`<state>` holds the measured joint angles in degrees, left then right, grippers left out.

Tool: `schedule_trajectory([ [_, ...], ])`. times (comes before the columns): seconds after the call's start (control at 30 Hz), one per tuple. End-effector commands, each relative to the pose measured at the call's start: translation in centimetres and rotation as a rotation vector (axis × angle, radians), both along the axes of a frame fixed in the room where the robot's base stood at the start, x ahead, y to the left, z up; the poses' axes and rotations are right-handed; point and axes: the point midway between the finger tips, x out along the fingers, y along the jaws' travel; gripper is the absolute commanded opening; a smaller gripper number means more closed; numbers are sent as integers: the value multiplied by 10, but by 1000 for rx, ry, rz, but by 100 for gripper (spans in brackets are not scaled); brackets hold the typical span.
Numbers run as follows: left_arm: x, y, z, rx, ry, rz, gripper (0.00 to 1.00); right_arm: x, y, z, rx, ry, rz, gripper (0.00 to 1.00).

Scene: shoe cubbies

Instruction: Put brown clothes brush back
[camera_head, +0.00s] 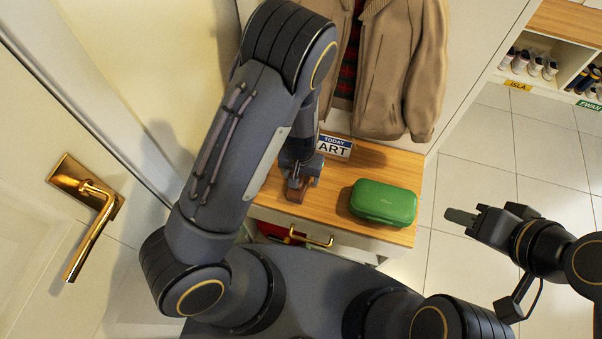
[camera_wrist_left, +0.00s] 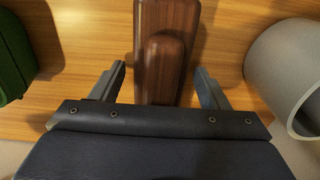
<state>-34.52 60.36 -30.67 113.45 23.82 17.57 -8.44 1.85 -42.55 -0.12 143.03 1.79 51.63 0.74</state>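The brown clothes brush (camera_wrist_left: 166,50) lies on the wooden top of a small cabinet (camera_head: 340,165). In the left wrist view its dark wooden body runs up between my left fingers. In the head view only a small brown part (camera_head: 297,190) shows under my left gripper (camera_head: 301,180). My left gripper (camera_wrist_left: 163,88) is open, one finger on each side of the brush, with a visible gap on both sides. My right gripper (camera_head: 466,217) is out at the right over the tiled floor, holding nothing that I can make out; its finger gap is unclear.
A green case (camera_head: 384,202) sits right of the brush. A grey cylinder (camera_wrist_left: 285,75) lies close by in the wrist view. A sign (camera_head: 333,146) and a hanging tan jacket (camera_head: 400,70) are behind. A gold drawer handle (camera_head: 312,240) is in front; a door handle (camera_head: 90,225) is left.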

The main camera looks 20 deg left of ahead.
Motion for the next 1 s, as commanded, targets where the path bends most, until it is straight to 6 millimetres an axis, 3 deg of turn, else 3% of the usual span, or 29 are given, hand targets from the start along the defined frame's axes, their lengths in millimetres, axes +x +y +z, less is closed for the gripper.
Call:
schedule_trajectory([
  [0.33, 1, 0, 12, 0, -3, -1, 69, 0, 0, 4, 0, 0, 0, 36],
  [0.7, 1, -1, 88, -2, -5, -2, 69, 0, 0, 19, 0, 0, 0, 36],
  [1.0, 0, -1, 121, -1, -1, -1, 69, 0, 0, 24, 0, 0, 0, 36],
])
